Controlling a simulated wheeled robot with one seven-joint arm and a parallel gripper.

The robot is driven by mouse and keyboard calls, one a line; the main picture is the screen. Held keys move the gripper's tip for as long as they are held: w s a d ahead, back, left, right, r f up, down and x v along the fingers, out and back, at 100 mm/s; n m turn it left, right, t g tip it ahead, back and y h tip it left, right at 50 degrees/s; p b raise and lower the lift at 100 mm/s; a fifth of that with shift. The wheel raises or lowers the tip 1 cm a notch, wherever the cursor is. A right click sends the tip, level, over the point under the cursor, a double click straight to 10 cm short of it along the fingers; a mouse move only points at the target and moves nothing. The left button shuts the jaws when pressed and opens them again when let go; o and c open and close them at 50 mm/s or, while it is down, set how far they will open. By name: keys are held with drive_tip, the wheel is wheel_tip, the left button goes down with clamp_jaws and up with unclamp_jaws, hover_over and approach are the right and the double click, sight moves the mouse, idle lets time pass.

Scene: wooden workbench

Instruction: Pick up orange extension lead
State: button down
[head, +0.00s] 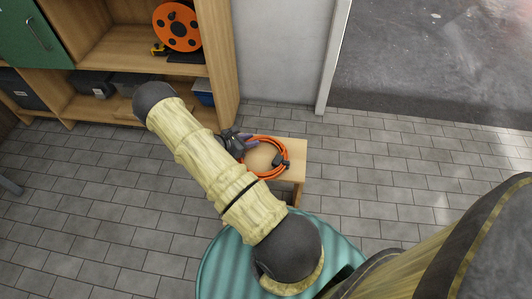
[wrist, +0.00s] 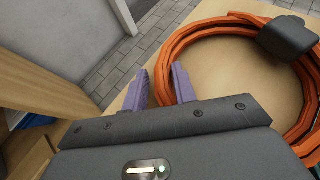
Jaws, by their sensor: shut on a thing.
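The orange extension lead (head: 270,176) is a coiled loop of orange cable with a black plug or socket block. It lies on a small wooden table (head: 297,149). In the wrist view the lead (wrist: 232,24) fills the upper right, with its black block (wrist: 287,38) at the far right. My gripper (head: 250,143) is at the left side of the coil. In the wrist view its purple fingers (wrist: 161,88) stand on either side of the cable strand and are shut on it. The lower part of the coil is partly hidden by the gripper body.
A wooden shelf unit (head: 228,60) stands at the back left, with an orange disc-shaped reel (head: 177,27), dark boxes and a blue bin (head: 203,92). A teal round surface (head: 222,262) is in front. Tiled floor (head: 400,180) is clear to the right.

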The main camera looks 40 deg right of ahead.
wheel_tip(320, 180, up, 10)
drive_tip(key=p, duration=0.3)
idle(0.4)
idle(0.4)
idle(0.9)
drive_tip(key=s+a+r+n+t+y+p, duration=0.2)
drive_tip(key=a+r+n+t+p, duration=0.6)
drive_tip(key=a+r+p, duration=1.3)
drive_tip(key=s+a+p, duration=0.1)
drive_tip(key=a+p, duration=0.1)
drive_tip(key=p, duration=0.6)
drive_tip(key=shift+a+y, duration=0.25)
drive_tip(key=shift+y, duration=0.15)
drive_tip(key=shift+s, duration=0.1)
